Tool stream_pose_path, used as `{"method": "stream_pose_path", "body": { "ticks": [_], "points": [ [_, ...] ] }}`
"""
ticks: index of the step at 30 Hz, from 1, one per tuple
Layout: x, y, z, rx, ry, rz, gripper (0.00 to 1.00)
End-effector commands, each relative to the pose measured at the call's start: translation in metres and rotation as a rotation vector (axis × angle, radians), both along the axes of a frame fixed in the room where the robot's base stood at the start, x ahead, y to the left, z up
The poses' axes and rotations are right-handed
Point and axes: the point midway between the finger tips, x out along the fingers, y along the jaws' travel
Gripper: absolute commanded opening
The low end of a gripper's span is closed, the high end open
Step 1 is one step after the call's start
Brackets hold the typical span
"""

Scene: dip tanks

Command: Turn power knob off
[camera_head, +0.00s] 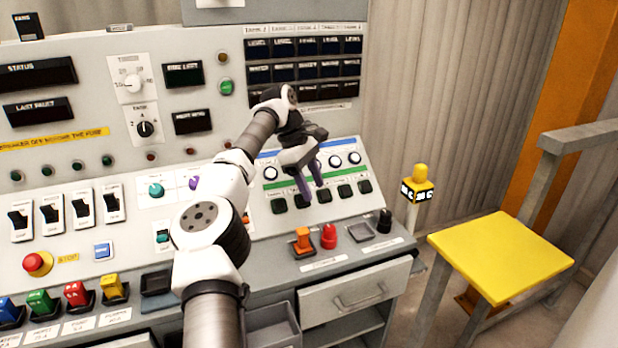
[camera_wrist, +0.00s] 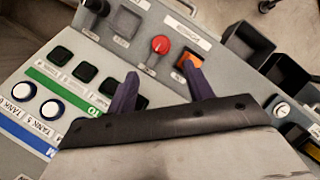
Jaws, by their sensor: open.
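My gripper (camera_head: 311,185) hangs over the right sloped panel, its two purple fingers apart with nothing between them. In the wrist view the gripper (camera_wrist: 160,72) points toward the red knob (camera_wrist: 160,45) and orange switch (camera_wrist: 187,62), but touches neither. Which control is the power knob cannot be told, because the labels are too small to read. On the upright panel to the left are a black knob (camera_head: 145,128) on a white plate and a white dial (camera_head: 132,84) above it. A teal knob (camera_head: 156,190) and a purple knob (camera_head: 194,183) sit lower.
Coloured switches (camera_head: 75,293) line the front ledge. A drawer (camera_head: 355,290) is below at right. A yellow-topped stand (camera_head: 500,255) stands right of the console.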

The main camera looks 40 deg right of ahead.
Motion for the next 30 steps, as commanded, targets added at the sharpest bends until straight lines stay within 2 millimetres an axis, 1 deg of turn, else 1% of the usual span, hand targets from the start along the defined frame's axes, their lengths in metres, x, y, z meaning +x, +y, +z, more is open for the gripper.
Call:
{"method": "stream_pose_path", "body": {
  "ticks": [1, 6, 24, 26, 29, 30],
  "points": [
    [0.002, 0.001, 0.006, 0.0, 0.0, 0.001, 0.52],
    [0.005, 0.003, 0.015, 0.0, 0.0, 0.0, 0.52],
    [0.005, 0.003, 0.015, -0.004, 0.003, 0.0, 0.52],
    [0.002, -0.002, 0.013, -0.03, 0.019, 0.003, 0.52],
    [-0.01, -0.02, 0.011, -0.142, 0.081, 0.028, 0.52],
    [-0.017, -0.03, 0.014, -0.215, 0.123, 0.047, 0.52]
  ]
}}
